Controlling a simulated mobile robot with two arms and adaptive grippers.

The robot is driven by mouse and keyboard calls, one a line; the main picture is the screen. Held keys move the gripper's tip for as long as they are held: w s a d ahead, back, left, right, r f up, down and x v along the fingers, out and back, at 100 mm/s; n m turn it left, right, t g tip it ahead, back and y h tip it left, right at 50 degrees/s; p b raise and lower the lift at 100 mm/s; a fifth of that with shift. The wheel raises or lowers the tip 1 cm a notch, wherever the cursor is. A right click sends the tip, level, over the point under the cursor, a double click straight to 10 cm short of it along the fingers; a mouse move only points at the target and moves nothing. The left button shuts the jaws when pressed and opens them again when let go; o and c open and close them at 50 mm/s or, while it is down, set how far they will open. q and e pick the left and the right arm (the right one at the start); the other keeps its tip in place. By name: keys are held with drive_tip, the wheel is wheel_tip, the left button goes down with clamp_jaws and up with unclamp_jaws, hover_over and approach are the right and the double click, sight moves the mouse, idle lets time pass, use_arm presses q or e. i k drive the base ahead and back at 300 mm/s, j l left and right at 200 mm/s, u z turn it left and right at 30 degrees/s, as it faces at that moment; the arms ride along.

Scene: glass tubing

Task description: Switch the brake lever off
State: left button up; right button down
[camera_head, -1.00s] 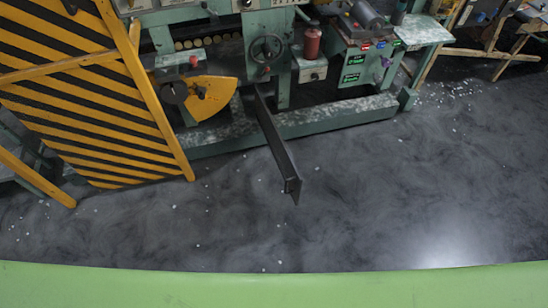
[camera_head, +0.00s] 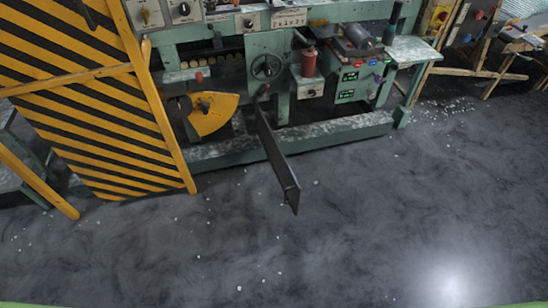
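Neither of my grippers is in view.
A yellow-and-black striped panel (camera_head: 85,120) stands at the left. The machine has a handwheel (camera_head: 266,67), a red bottle (camera_head: 308,63) and a panel with green displays (camera_head: 360,80). Wooden-legged tables stand at the upper right. The dark floor (camera_head: 390,220) in front is mostly clear.

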sight(267, 87)
drive_tip(key=i+j+z, duration=0.55)
drive_tip(key=i, duration=0.25)
drive_tip(key=j, duration=0.1)
